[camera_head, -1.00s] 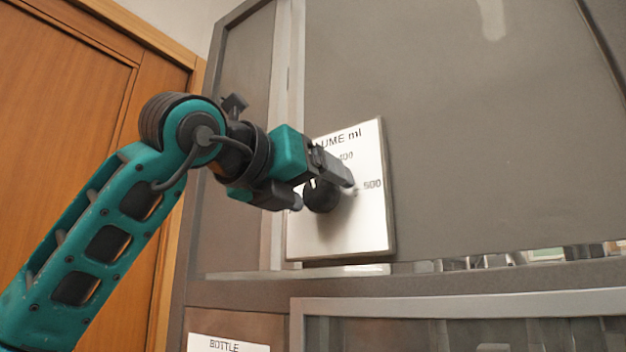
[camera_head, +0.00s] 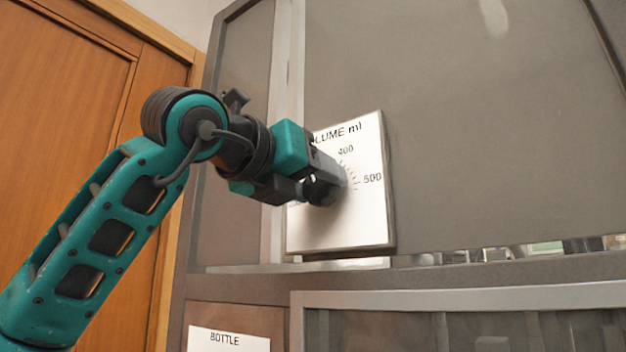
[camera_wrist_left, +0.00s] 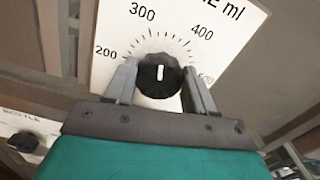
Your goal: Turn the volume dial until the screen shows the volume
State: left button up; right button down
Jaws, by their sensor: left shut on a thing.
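The black round volume dial (camera_wrist_left: 158,75) sits on a white panel (camera_head: 345,235) marked "VOLUME ml". In the left wrist view its white pointer mark points about straight up, between the printed 300 and 400, nearer 300. My left gripper (camera_head: 325,180) is at the dial, and its two grey fingers (camera_wrist_left: 160,82) are on either side of it, shut on it. In the head view the gripper covers part of the dial and the left part of the scale; 400 and 500 show. The screen is not in view. My right gripper is not in view.
The panel is on a grey machine front (camera_head: 470,150). A "BOTTLE" label (camera_head: 225,340) is lower left, with a small black knob (camera_wrist_left: 22,142) beside that word in the wrist view. A metal-framed window (camera_head: 450,300) is below. A wooden door (camera_head: 60,120) stands left.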

pick_arm(q)
jog(key=shift+m, duration=0.3)
jog(key=m, duration=0.4)
jog(key=shift+r+m, duration=0.1)
jog(key=shift+m, duration=0.2)
jog(key=m, duration=0.5)
jog(key=shift+s+d+m+p, duration=0.1)
jog(key=shift+s+m+p, duration=0.05)
jog(key=shift+m+p, duration=0.2)
jog(key=m, duration=0.5)
jog(key=shift+d+p, duration=0.1)
jog(key=shift+p, duration=0.2)
jog(key=m, duration=0.5)
jog(key=shift+f+p, duration=0.25)
jog(key=shift+p, duration=0.05)
jog(key=shift+f+m, duration=0.1)
jog(key=shift+m, duration=0.25)
jog(key=o, duration=1)
jog(key=shift+o, duration=0.2)
jog(key=shift+s, duration=0.1)
